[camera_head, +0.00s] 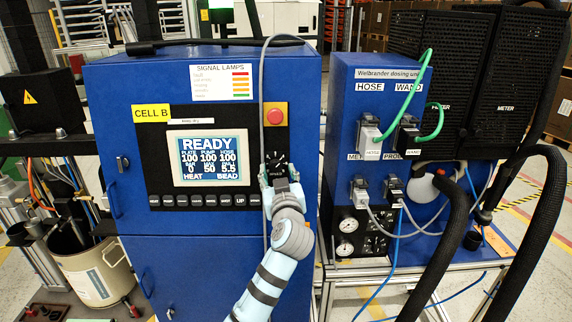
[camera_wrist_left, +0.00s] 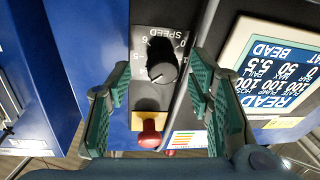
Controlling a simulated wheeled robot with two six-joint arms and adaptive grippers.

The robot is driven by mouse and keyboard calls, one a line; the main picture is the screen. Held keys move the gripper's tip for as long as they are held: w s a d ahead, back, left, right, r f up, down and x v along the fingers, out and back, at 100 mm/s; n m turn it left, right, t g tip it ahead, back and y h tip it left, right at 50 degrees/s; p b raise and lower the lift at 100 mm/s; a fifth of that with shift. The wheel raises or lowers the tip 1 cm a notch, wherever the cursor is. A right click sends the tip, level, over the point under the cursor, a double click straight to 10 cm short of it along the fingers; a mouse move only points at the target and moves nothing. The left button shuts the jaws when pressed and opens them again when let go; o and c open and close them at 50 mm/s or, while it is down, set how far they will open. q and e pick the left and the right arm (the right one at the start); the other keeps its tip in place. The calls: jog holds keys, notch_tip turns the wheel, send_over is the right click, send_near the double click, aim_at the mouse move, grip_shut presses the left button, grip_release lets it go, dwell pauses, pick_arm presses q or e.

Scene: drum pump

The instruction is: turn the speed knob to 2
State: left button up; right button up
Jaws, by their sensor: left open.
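The plate appears upside down in the left wrist view. A light pointer mark shows on the knob, but the number it points at is too small to tell. My left gripper (camera_wrist_left: 161,66) is open, with a green-padded finger on each side of the knob and visible gaps between. In the head view my left gripper (camera_head: 279,172) is at the dial plate (camera_head: 277,154) on the blue cabinet's front, and it partly hides the dial. My right gripper is not in view.
A red stop button (camera_head: 275,116) on a yellow plate sits just above the dial. The screen (camera_head: 209,158) reading READY is left of it, above a row of black buttons (camera_head: 197,200). A grey cable (camera_head: 262,75) hangs beside the dial. A dosing unit (camera_head: 343,100) stands right.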

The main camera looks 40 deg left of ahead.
pick_arm(q)
jog(key=shift+x, duration=1.15)
jog(key=shift+s+a, duration=0.15)
jog(key=shift+s, duration=0.15)
jog(key=shift+s+d+r, duration=0.2)
jog(key=shift+s, duration=0.05)
jog(key=shift+d, duration=0.1)
jog(key=shift+c, duration=1)
jog(key=shift+w, duration=0.15)
grip_shut()
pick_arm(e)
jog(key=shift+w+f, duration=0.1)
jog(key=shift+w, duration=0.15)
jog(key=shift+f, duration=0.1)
